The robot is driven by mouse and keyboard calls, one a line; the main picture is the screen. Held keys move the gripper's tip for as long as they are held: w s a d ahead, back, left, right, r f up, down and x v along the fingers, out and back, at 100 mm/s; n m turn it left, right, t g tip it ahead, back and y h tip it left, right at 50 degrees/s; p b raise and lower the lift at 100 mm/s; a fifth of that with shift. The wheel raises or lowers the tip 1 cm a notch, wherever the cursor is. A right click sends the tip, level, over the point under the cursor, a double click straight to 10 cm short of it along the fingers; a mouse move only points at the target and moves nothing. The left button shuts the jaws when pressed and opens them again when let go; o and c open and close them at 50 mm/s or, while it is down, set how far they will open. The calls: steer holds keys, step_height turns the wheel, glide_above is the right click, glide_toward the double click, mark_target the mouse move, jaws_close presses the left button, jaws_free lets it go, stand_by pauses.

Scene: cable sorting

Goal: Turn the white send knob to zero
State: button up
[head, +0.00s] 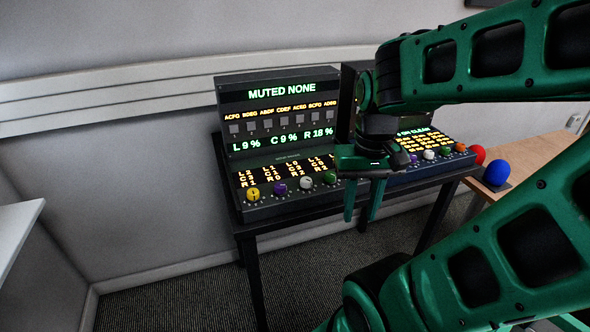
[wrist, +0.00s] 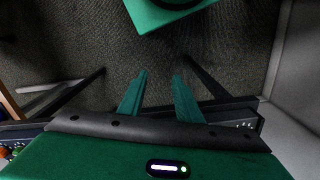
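A white knob (head: 306,183) sits on the front row of the left console (head: 262,212), between a purple knob (head: 280,188) and a green knob (head: 330,177). A second white knob (head: 429,155) sits on the right console. The task does not say which is the send knob, and their settings are too small to read. My gripper (head: 362,213) is open and empty, pointing down in front of the table edge, right of the left console's white knob. In the wrist view its fingers (wrist: 158,82) are apart over the floor; neither white knob shows there.
A yellow knob (head: 252,193) is at the left console's left end. Its display (head: 280,110) reads "MUTED NONE", L 9%, C 9%, R 18%. A red ball (head: 477,154) and blue ball (head: 497,173) are by a wooden table (head: 537,160) at right. Floor (head: 190,298) in front is clear.

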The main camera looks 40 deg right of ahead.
steer(key=shift+o, duration=0.6)
steer(key=shift+o, duration=1)
steer(key=shift+s+d+r, duration=0.1)
steer(key=shift+s+r, duration=0.15)
glide_toward(305, 178)
steer(key=shift+m+h, duration=0.3)
steer(key=shift+m, duration=0.1)
step_height(305, 178, down, 9)
steer(key=shift+s+r, duration=0.15)
steer(key=shift+r, duration=0.05)
